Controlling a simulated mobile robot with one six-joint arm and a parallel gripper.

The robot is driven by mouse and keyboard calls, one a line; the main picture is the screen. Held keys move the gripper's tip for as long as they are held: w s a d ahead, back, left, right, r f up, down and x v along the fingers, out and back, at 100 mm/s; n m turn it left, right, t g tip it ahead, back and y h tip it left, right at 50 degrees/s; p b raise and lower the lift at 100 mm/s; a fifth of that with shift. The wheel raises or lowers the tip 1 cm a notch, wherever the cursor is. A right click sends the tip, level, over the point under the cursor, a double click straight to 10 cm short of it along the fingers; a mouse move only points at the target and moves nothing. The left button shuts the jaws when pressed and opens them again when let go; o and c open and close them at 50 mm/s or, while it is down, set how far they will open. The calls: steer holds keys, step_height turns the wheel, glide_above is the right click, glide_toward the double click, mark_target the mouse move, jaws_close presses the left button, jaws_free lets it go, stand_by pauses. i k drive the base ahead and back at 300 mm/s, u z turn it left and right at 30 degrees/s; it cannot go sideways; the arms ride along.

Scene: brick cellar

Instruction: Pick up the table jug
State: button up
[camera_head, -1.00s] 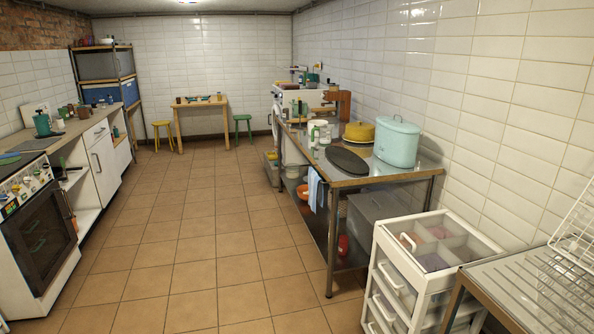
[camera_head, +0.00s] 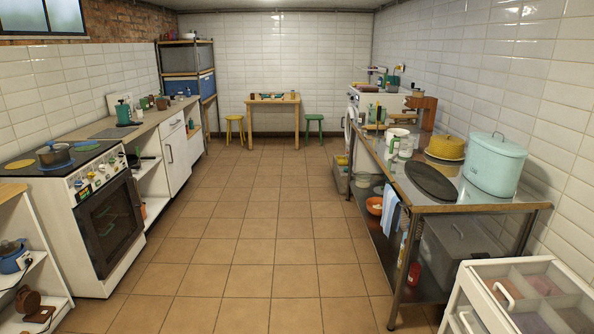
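I cannot tell for sure which thing is the table jug. A teal jug-like vessel (camera_head: 123,111) stands on the left counter, near the wall. A white and green vessel (camera_head: 392,144) stands on the metal table at the right, beside a white container (camera_head: 405,142). Small items on the far wooden table (camera_head: 273,101) are too small to make out. My gripper is not in view.
The tiled floor (camera_head: 235,235) is clear down the middle. A stove (camera_head: 104,215) with a pan (camera_head: 52,153) and the counter (camera_head: 150,127) line the left. The metal table (camera_head: 440,208) and a white drawer cart (camera_head: 470,296) stand at the right. Two stools flank the far table.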

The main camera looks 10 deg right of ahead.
mark_target(406, 143)
steer(key=u, duration=0.55)
steer(key=i, duration=2.55)
steer(key=z, duration=0.65)
steer(key=i, duration=1.2)
steer(key=z, duration=0.5)
